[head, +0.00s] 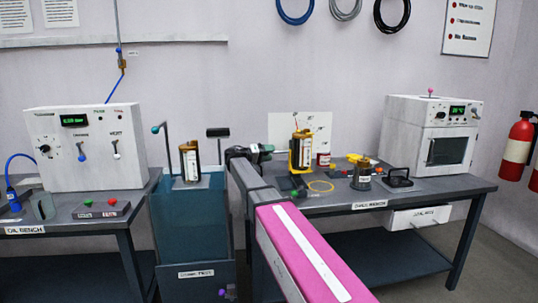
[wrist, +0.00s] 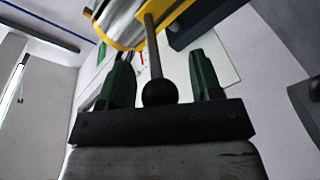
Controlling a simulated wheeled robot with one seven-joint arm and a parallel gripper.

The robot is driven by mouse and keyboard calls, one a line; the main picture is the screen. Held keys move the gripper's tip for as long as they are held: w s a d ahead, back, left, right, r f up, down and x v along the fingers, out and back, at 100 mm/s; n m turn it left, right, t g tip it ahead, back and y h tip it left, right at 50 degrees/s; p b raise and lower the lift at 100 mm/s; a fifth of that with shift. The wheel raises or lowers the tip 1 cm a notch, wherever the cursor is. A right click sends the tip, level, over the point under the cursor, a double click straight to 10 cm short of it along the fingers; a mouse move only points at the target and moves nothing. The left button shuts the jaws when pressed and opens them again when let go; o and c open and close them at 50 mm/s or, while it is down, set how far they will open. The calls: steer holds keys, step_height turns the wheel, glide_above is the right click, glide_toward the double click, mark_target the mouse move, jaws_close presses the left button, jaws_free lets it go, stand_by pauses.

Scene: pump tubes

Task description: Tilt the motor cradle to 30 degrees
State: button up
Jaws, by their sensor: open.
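The wrist view shows part of the yellow cradle (wrist: 128,46) at the top. A grey lever rod with a black ball knob (wrist: 160,91) runs from the cradle down between my fingers. My gripper (wrist: 163,65) is open, with one green finger on each side of the lever and visible gaps. In the head view my gripper (head: 265,152) is just left of the cradle.
A white panel (head: 321,124) stands behind the cradle. A teal test tank (head: 186,235) stands left of my arm.

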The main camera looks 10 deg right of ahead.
steer(key=shift+d, duration=0.1)
jaws_close()
steer(key=shift+r, duration=0.2)
steer(key=shift+d+r+y, duration=0.1)
steer(key=shift+r+y, duration=0.9)
steer(key=shift+r, duration=0.3)
steer(key=shift+d+r+m+g+y, duration=0.15)
steer(key=shift+d+r+m+y, duration=0.1)
steer(key=shift+r+y, duration=0.4)
steer(key=shift+d+r+m+g+y, duration=0.2)
steer(key=shift+r+y, duration=0.25)
steer(key=shift+r, duration=0.35)
steer(key=shift+d+r, duration=0.4)
steer(key=shift+r, duration=0.55)
jaws_free()
